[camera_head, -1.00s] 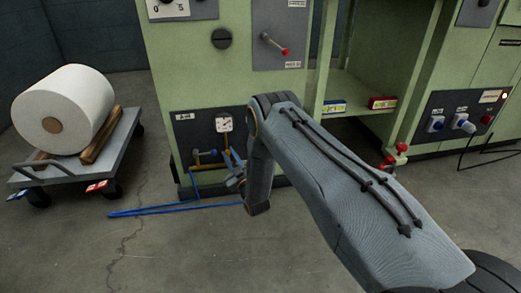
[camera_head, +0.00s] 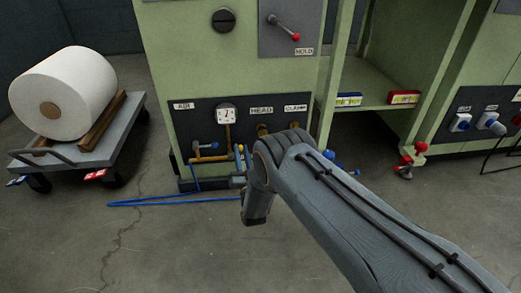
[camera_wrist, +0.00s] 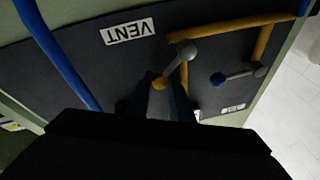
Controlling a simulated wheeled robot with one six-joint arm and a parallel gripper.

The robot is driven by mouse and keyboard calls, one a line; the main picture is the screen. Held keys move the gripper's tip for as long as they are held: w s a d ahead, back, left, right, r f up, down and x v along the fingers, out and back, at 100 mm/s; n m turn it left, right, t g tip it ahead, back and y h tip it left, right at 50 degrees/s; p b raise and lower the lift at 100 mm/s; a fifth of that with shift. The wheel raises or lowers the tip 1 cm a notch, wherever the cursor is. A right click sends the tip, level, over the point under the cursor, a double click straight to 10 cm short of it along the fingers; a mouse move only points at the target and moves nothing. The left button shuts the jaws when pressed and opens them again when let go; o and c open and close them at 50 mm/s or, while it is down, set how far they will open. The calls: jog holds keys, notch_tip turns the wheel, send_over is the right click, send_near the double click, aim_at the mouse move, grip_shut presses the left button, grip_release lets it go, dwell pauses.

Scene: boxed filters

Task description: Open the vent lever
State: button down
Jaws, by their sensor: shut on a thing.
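The vent lever (camera_wrist: 172,68) is in the wrist view, below an upside-down VENT label (camera_wrist: 129,31). It has a round grey hub and a yellow tip. My gripper (camera_wrist: 163,98) is shut on the yellow tip, with dark fingers on either side of it. In the head view my gripper (camera_head: 239,176) is low at the dark panel (camera_head: 180,124), right of the gauge's pipe. My wrist and arm hide part of the panel there, and the VENT label cannot be made out in that view.
A second lever with a blue knob (camera_wrist: 219,79) is close beside the vent lever. A gauge (camera_head: 226,114), brass pipes (camera_head: 209,157) and blue hoses (camera_head: 150,203) are around it. A cart (camera_head: 111,143) with a white roll (camera_head: 63,92) stands left. Red valves (camera_head: 413,155) stand right.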

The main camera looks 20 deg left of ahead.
jog(key=shift+a+m, duration=0.15)
jog(key=shift+m, duration=0.15)
jog(key=c, duration=1.6)
grip_release()
jog(key=shift+s, duration=0.1)
jog(key=shift+d+f, duration=0.1)
jog(key=shift+d, duration=0.1)
jog(key=shift+p+v, duration=1.55)
jog(key=shift+v, duration=2.25)
